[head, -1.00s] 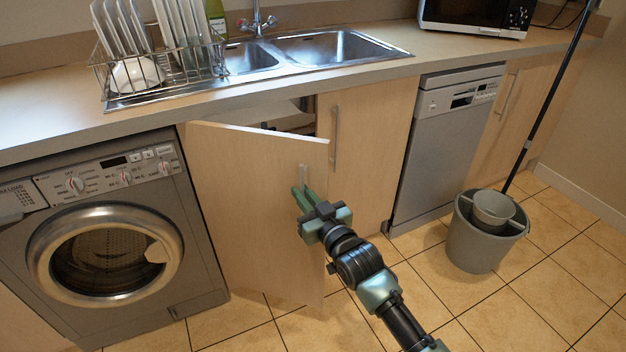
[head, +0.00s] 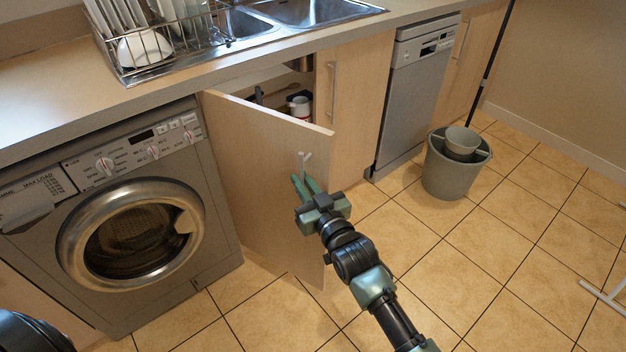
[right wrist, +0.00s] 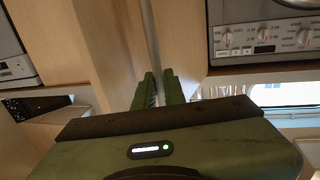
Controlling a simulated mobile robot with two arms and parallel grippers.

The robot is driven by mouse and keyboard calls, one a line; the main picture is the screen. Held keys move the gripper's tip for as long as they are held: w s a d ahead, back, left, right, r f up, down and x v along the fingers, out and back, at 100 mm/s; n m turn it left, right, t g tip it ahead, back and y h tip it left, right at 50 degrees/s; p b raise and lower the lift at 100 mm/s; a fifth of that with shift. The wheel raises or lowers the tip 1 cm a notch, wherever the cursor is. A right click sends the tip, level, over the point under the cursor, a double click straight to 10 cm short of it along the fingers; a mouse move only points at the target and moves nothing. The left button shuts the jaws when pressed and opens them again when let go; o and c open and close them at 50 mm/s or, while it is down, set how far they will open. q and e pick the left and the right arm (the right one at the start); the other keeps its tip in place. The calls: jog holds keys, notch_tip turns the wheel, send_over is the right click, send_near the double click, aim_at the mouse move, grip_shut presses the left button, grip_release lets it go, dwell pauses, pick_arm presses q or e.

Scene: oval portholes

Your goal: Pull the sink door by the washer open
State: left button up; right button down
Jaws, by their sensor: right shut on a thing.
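The sink door (head: 262,165) by the washer is a light wood panel, hinged on the washer side and standing partly open. Its metal bar handle (head: 304,160) is near the free edge. My right gripper (head: 308,186) is shut on the handle at its lower part. In the right wrist view, the gripper's green fingers (right wrist: 159,90) close around the grey handle bar (right wrist: 149,40). Inside the cabinet, a white container (head: 299,106) shows behind the door. The left gripper is out of view; a dark part of me shows at the lower left.
The washer (head: 215,235) stands left of the door. A second door (head: 352,105) and a dishwasher (head: 410,95) are to the right. A grey bucket (head: 450,175) with a mop stands on the floor at right.

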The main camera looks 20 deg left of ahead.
jog(key=shift+s+a+r, duration=0.2)
jog(key=shift+a, duration=0.05)
jog(key=c, duration=1.7)
grip_release()
jog(key=shift+o, duration=1)
jog(key=shift+a+f, duration=0.1)
jog(key=shift+a, duration=0.1)
jog(key=shift+w+d, duration=0.1)
jog(key=shift+d, duration=0.1)
